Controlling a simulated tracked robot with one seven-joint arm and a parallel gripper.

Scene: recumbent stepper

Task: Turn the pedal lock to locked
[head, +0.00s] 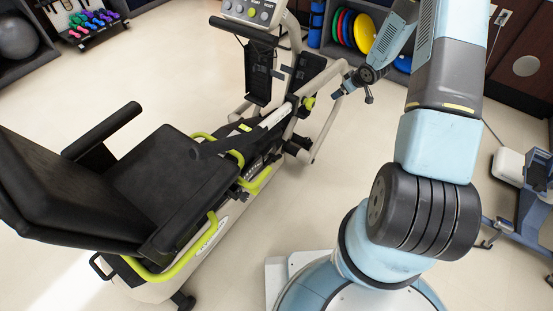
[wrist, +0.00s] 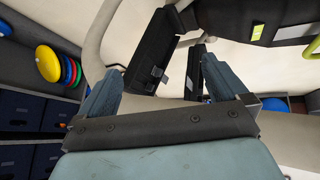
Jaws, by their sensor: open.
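The recumbent stepper (head: 225,150) stands left of my arm in the head view, with a black seat and lime-green bars. Its two black pedals (head: 259,72) are below the console; they also show in the wrist view (wrist: 150,52), beyond my fingers. A lime-green knob (head: 309,103) sits on the frame near the pedals; I cannot tell if it is the pedal lock, or its setting. My gripper (head: 353,97) is open and empty, right of that knob and apart from it. Its two spread fingers show in the wrist view (wrist: 160,66).
The console (head: 252,12) with buttons is at the top. A pale curved frame tube (head: 328,125) lies between the knob and my gripper. Colored discs (head: 363,33) stand on a shelf behind. Another machine (head: 520,190) is at the right.

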